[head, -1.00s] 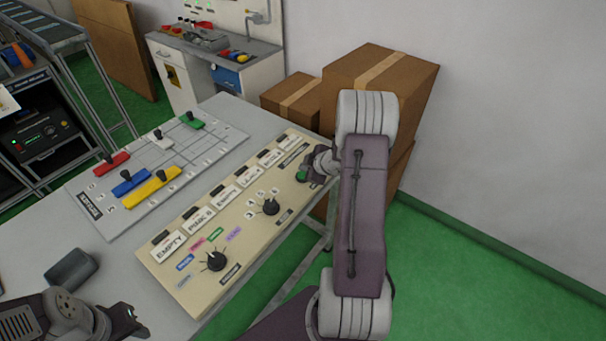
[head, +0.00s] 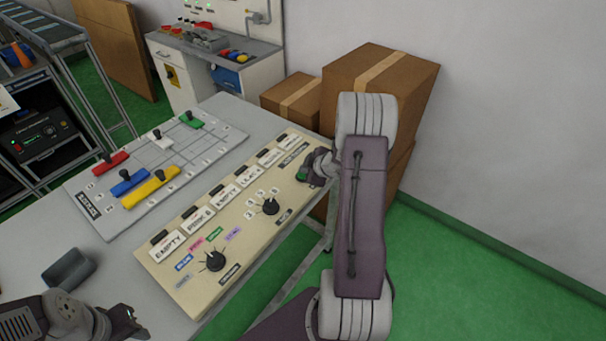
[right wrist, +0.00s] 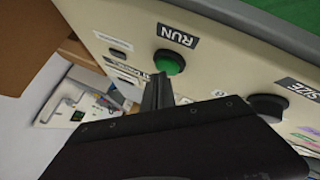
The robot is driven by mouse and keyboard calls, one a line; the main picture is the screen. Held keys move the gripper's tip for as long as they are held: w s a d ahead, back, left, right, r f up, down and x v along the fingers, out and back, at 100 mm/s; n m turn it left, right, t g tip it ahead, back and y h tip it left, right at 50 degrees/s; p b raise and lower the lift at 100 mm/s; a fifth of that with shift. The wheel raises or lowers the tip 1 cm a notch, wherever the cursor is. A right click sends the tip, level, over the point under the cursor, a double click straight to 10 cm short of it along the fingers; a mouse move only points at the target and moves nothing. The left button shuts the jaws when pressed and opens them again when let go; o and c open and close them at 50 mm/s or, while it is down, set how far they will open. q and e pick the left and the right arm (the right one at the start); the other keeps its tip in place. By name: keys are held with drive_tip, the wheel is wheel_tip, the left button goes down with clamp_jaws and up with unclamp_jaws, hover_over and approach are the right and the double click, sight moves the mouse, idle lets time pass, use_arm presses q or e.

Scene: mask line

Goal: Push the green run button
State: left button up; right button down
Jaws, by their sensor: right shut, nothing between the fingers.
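The green run button (head: 301,174) sits at the far right end of the beige control panel (head: 190,279). In the right wrist view the button (right wrist: 169,62) shows beside its RUN label (right wrist: 177,35). My right gripper (head: 312,176) is shut and empty, and covers part of the button in the head view. In the right wrist view its fingertips (right wrist: 160,80) are at the button's edge; I cannot tell whether they touch it. My left gripper (head: 133,318) is at the lower left, away from the panel; its jaws are too unclear to judge.
The panel carries two black knobs (head: 216,261) and a row of label cards (head: 197,220). A grey board (head: 99,219) with coloured sliders lies behind it. A dark grey block (head: 68,268) is on the table at left. Cardboard boxes (head: 385,72) stand behind my right arm.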

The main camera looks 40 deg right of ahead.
drive_tip(key=shift+f, duration=0.3)
drive_tip(key=shift+r, duration=0.1)
idle(0.4)
drive_tip(key=shift+r+p, duration=0.8)
drive_tip(key=shift+r, duration=0.05)
wheel_tip(320, 180, up, 5)
drive_tip(key=p, duration=0.5)
drive_tip(key=shift+r, duration=0.1)
idle(0.3)
